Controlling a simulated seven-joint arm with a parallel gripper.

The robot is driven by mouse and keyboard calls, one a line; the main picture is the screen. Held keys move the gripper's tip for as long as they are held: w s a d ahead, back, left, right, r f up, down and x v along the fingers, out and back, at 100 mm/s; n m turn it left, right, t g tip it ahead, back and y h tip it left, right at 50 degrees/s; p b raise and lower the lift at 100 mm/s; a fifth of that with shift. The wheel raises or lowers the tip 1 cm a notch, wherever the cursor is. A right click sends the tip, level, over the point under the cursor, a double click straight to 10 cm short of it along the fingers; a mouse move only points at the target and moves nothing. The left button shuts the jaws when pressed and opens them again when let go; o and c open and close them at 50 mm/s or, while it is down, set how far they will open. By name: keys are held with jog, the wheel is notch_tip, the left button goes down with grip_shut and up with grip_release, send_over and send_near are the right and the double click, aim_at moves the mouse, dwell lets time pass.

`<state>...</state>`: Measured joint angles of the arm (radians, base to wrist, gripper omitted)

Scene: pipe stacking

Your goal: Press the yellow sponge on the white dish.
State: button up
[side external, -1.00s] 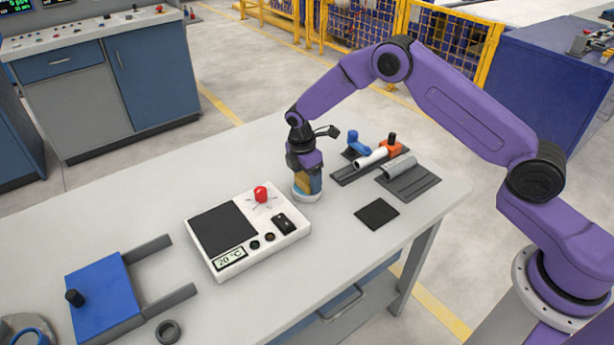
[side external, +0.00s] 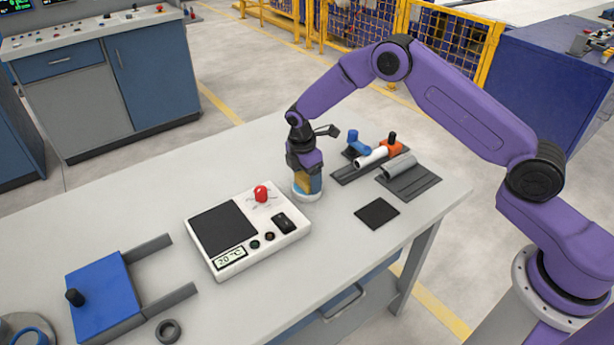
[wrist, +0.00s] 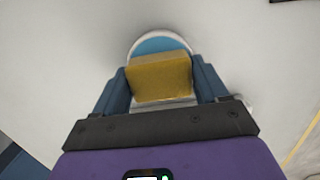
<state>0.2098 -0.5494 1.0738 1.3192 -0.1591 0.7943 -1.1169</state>
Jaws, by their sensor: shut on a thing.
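My gripper (wrist: 160,90) points straight down over the table and is shut on the yellow sponge (wrist: 160,77). In the side view the sponge (side external: 303,184) shows between my fingers, low over the white dish (side external: 307,197). In the wrist view the dish (wrist: 133,46) shows a white rim and a blue inside behind the sponge. The sponge appears to be at the dish, but its underside is hidden, so I cannot tell how firmly it touches.
A white hot plate device (side external: 248,230) with a red knob (side external: 261,193) stands left of the dish. A black square pad (side external: 377,213) lies to the right. Pipe pieces (side external: 371,158) on dark holders are behind. A blue fixture (side external: 105,296) sits at the left.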

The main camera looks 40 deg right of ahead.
aim_at(307, 176)
jog(key=shift+r, duration=3.45)
